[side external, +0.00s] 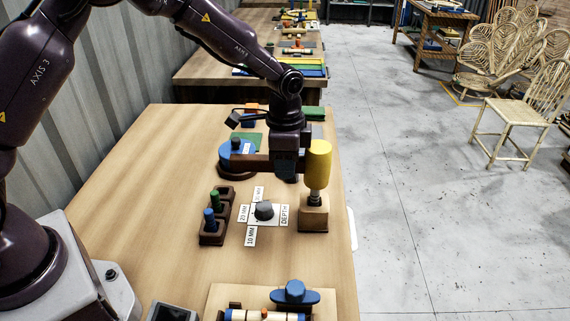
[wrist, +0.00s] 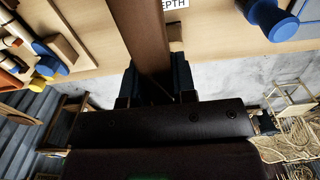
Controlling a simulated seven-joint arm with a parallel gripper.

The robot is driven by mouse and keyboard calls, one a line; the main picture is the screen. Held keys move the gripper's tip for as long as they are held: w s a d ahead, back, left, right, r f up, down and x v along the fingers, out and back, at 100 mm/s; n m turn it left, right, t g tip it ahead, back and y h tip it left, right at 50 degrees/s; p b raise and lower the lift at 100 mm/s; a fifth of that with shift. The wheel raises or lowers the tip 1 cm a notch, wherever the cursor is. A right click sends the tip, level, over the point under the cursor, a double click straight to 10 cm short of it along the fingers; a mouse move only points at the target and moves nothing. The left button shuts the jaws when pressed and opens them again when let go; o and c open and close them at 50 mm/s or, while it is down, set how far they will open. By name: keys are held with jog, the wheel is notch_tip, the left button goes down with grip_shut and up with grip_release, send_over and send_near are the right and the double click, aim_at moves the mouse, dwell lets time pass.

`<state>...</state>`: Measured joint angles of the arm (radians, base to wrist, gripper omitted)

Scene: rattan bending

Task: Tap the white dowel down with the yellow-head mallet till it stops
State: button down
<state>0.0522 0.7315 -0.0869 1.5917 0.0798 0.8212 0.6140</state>
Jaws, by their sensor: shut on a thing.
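My gripper (side external: 286,168) is shut on the brown handle of the mallet and holds it level above the bench. The mallet's yellow head (side external: 318,162) is to the right of my gripper, directly over a wooden block (side external: 313,218). A short pale-grey piece (side external: 315,195) shows between the head and the block. The white dowel is mostly hidden there, and I cannot tell whether the head touches it. In the wrist view the brown handle (wrist: 142,38) runs between my black fingers (wrist: 154,88). The yellow head is out of that view.
A dark knob (side external: 264,210) with depth labels sits left of the block. A dark holder (side external: 213,235) carries a blue and a green peg. A blue round piece (side external: 236,148) stands behind. A board with a blue knob (side external: 295,292) lies at the front. The bench's right edge is close.

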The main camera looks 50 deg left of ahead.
jog(key=shift+r, duration=1.4)
jog(key=shift+f, duration=0.15)
jog(key=shift+f, duration=0.35)
jog(key=shift+f, duration=1.65)
jog(key=shift+r, duration=0.1)
jog(key=shift+r, duration=1.65)
